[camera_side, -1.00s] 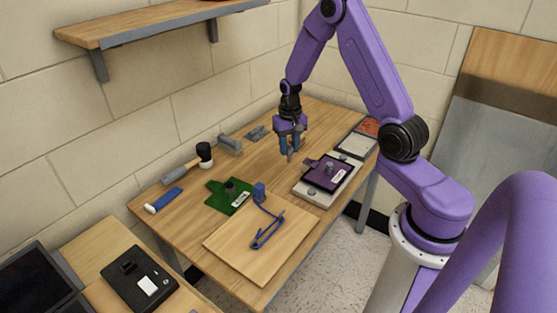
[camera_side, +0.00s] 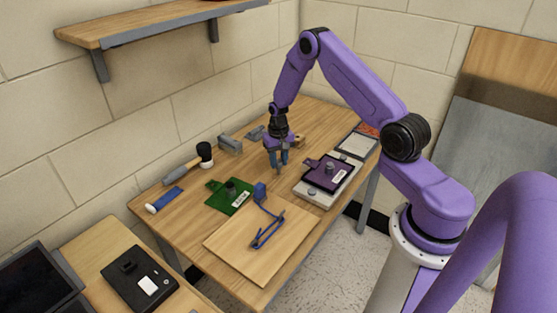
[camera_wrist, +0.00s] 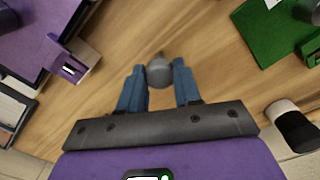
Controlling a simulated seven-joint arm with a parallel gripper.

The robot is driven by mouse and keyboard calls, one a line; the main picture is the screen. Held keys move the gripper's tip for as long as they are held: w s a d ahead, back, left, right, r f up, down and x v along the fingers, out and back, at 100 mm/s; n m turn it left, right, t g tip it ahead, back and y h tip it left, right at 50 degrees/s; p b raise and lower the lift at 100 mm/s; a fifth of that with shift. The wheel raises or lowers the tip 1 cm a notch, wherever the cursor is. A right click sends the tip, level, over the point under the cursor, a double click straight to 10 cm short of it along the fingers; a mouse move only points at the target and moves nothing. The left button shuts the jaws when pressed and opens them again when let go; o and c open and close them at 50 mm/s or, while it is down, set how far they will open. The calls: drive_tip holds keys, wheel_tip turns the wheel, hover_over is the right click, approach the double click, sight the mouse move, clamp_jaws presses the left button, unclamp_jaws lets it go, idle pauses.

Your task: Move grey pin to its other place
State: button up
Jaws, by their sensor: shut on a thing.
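My gripper (camera_side: 278,164) is above the middle of the wooden table, between the green plate and the purple plate. Its blue fingers (camera_wrist: 159,84) are shut on the grey pin (camera_wrist: 159,70), whose rounded grey end shows between them in the wrist view. In the side view the pin's lower part (camera_side: 279,171) shows small below the fingers. The green plate (camera_side: 216,188) with a dark knob and a white label lies left of the gripper. The purple plate (camera_side: 316,178) with a grey knob and a label lies on a pale base to the right.
A blue clamp-like piece (camera_side: 268,232) is on a light board (camera_side: 240,255) at the front. A mallet (camera_side: 188,165), a blue-handled tool (camera_side: 165,200) and grey blocks (camera_side: 230,145) line the back left. A pale tray (camera_side: 356,145) is at the far right.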

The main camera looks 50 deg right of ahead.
sight(278, 161)
drive_tip(key=shift+f, duration=0.15)
drive_tip(key=o, duration=0.9)
drive_tip(key=shift+c, duration=0.2)
wheel_tip(278, 161, up, 12)
drive_tip(key=s+a+r+n, duration=0.35)
drive_tip(key=a+r, duration=0.25)
drive_tip(key=a, duration=0.6)
drive_tip(key=s+a+r+n, duration=0.4)
drive_tip(key=s+a+n, duration=0.1)
drive_tip(key=s, duration=0.5)
drive_tip(key=s+a+r+n, duration=0.3)
drive_tip(key=s+a+n, duration=0.2)
drive_tip(key=s, duration=0.6)
drive_tip(key=shift+a+r+n, duration=0.35)
drive_tip(key=shift+a, duration=0.9)
drive_tip(key=shift+o, duration=0.4)
drive_tip(key=s+d+n, duration=0.1)
drive_tip(key=s+n, duration=0.3)
drive_tip(key=s, duration=0.6)
drive_tip(key=shift+d+r, duration=0.35)
